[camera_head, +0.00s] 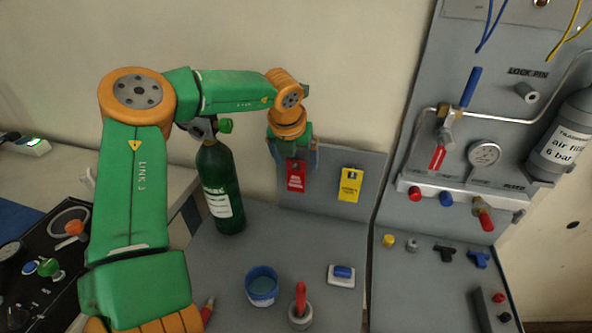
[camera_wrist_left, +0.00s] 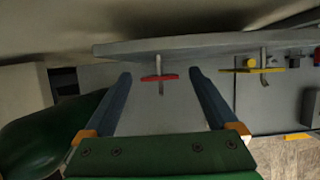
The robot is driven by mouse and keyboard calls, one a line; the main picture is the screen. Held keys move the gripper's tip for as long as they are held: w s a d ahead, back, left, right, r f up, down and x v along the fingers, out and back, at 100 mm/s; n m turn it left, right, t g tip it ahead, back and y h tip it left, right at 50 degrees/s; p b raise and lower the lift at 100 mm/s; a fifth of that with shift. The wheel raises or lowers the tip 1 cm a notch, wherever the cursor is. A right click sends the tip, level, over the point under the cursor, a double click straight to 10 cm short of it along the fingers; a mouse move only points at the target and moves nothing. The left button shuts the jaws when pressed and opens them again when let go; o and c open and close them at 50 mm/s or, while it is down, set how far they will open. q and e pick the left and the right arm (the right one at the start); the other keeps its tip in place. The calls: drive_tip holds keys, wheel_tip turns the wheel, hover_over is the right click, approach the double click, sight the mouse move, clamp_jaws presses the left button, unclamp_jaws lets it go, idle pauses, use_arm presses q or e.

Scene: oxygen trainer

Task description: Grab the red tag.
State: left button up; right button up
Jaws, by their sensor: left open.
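The red tag (camera_head: 296,177) hangs on the upright grey board behind the bench, just below my left gripper in the head view. In the left wrist view the red tag (camera_wrist_left: 159,77) appears edge-on, hanging on a metal hook. My left gripper (camera_head: 293,158) is open. Its two fingers (camera_wrist_left: 160,75) stand on either side of the red tag in the wrist view, with clear gaps on both sides; I cannot tell whether the fingertips reach its depth. My right gripper is not in view.
A yellow tag (camera_head: 350,184) hangs to the right on the same board. A green bottle (camera_head: 220,190) stands to the left, close to my arm. A blue cup (camera_head: 262,287), a red-handled tool (camera_head: 300,304) and a blue-topped block (camera_head: 342,275) stand on the bench in front.

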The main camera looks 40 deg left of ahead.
use_arm(q)
clamp_jaws()
drive_tip(key=shift+r, duration=0.1)
